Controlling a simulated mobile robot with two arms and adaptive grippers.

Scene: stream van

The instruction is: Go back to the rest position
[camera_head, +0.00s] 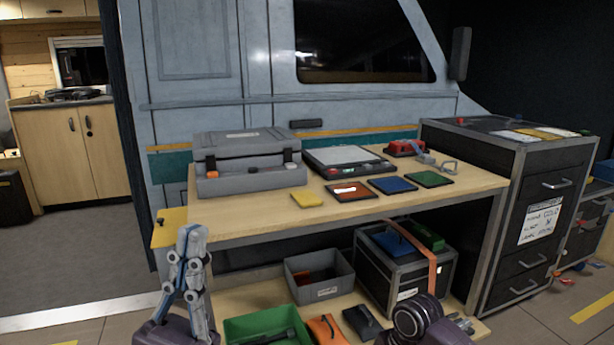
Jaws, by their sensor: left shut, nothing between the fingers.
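My left gripper (191,236) points upward at the lower left, in front of the workbench's left end. Its grey fingers are together with nothing between them. It is apart from the things on the bench. My right gripper cannot be made out; dark rounded parts at the bottom right are unclear.
The wooden workbench (260,214) holds a grey toolbox (247,184), a flat device (350,160) and several coloured squares. On the lower shelf are a grey bin (321,291), a green tray (240,328) and a black case (372,279). A drawer cabinet (498,250) stands right. Floor at left is clear.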

